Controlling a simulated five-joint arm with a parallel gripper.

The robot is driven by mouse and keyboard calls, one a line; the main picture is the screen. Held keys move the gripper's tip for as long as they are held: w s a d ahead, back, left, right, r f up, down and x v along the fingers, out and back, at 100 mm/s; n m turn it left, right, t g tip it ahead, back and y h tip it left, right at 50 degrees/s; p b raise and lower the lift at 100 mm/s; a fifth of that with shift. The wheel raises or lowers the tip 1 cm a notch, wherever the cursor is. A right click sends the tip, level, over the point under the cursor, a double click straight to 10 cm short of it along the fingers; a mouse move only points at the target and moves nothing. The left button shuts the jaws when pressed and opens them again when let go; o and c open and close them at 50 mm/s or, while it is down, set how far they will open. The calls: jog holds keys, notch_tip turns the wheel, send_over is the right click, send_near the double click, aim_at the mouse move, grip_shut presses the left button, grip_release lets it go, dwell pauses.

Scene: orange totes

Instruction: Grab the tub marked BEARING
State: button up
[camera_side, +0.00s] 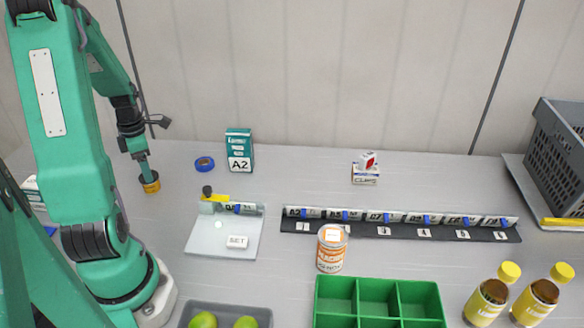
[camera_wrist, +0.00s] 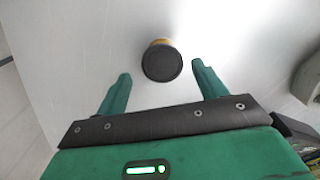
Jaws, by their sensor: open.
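A small round tub with a black lid and a yellow-orange side (camera_side: 151,187) stands at the left of the bench in the side view. No BEARING marking can be read on it. My gripper (camera_side: 144,168) is just above it, pointing down. In the wrist view the black lid (camera_wrist: 162,64) lies between and slightly beyond the tips of my open gripper (camera_wrist: 161,72), with a gap on both sides. Whether a finger touches the tub cannot be told.
A blue tape roll (camera_side: 204,163) and a teal A2 box (camera_side: 239,150) stand to the right. A pale tray (camera_side: 222,246) holds small items. An orange-white can (camera_side: 332,250), a green divided bin (camera_side: 336,292), a label rail (camera_side: 400,230) and yellow-capped bottles (camera_side: 487,298) are farther right.

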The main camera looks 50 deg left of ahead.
jog(key=f, duration=0.3)
jog(key=shift+d, duration=0.25)
jog(key=shift+f, duration=0.85)
jog(key=c, duration=0.9)
jog(key=shift+r, duration=0.2)
jog(key=shift+c, duration=0.2)
jog(key=shift+a+r, duration=0.1)
jog(key=shift+r, duration=0.7)
notch_tip(320, 180, up, 2)
jog(key=shift+r, duration=0.1)
jog(key=w+d+r, duration=0.6)
jog(key=d+r, duration=0.1)
jog(key=d, duration=0.3)
jog(key=shift+w, duration=0.1)
